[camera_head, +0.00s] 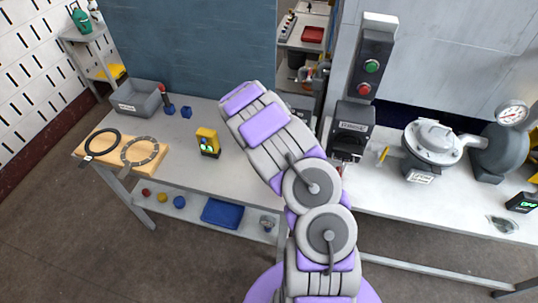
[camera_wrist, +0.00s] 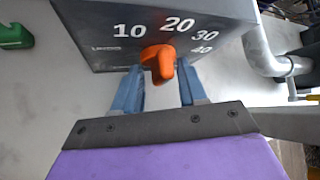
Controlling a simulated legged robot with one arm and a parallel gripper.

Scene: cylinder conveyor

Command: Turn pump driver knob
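In the wrist view a grey box (camera_wrist: 100,48) carries a dial marked 10, 20, 30 and 40. Its orange knob (camera_wrist: 158,56) sits below the numbers, with its upper end slanting toward the right. My gripper (camera_wrist: 161,80) has its two blue fingers apart, one on each side of the knob's lower end. Gaps show between the knob and both fingers; whether the tips reach past it is hard to tell. In the head view my arm hides the gripper and the knob. A dark box edge (camera_head: 298,101) shows behind my arm there.
A control post (camera_head: 372,62) with green and red buttons and a labelled dark unit (camera_head: 353,125) stand right of my arm. A pump-like housing (camera_head: 434,143) is further right. A yellow device (camera_head: 207,142) stands left. A metal pipe (camera_wrist: 262,50) runs beside the box.

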